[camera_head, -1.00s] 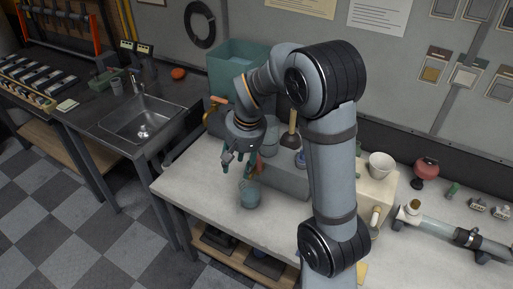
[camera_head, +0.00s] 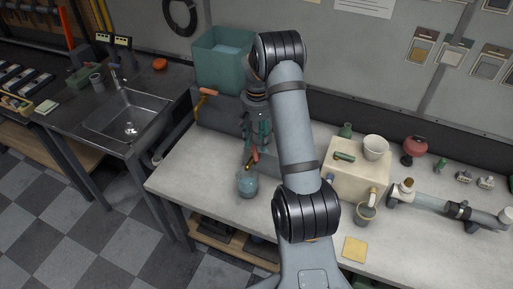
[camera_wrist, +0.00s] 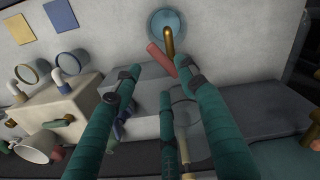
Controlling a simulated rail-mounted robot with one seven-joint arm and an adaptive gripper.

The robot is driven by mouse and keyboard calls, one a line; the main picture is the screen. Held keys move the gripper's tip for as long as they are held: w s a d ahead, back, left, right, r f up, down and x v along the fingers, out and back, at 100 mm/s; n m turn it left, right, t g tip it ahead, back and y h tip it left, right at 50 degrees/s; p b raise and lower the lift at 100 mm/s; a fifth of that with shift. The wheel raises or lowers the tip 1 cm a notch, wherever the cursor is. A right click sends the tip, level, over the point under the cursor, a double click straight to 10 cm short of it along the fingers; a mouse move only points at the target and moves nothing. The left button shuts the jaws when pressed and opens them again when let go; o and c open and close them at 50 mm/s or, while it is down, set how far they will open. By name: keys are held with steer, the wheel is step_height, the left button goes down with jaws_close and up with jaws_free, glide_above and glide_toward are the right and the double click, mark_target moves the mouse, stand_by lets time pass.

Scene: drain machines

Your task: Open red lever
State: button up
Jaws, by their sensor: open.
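The red lever (camera_wrist: 160,58) sits beside a brass spout (camera_wrist: 169,42) in the wrist view, and a small part of it shows in the head view (camera_head: 254,158). A blue-grey round pot (camera_head: 247,184) stands below the spout; it also shows in the wrist view (camera_wrist: 166,20). My gripper (camera_wrist: 157,68) is open, its two teal fingers spread on either side of the lever in the picture. The lever appears nearer the right finger; I cannot tell whether they touch.
An orange handle (camera_head: 207,92) and a teal tank (camera_head: 222,62) are left of my arm. A cream box (camera_head: 357,180) with a white bowl (camera_head: 376,147) is to the right. The bench's front left (camera_head: 195,170) is clear.

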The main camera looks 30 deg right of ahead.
mark_target(256, 153)
step_height(256, 153, down, 5)
steer(key=shift+r+p, duration=0.15)
steer(key=shift+p, duration=0.4)
steer(key=shift+f, duration=0.3)
steer(key=shift+a, duration=0.1)
steer(key=c, duration=0.3)
jaws_close()
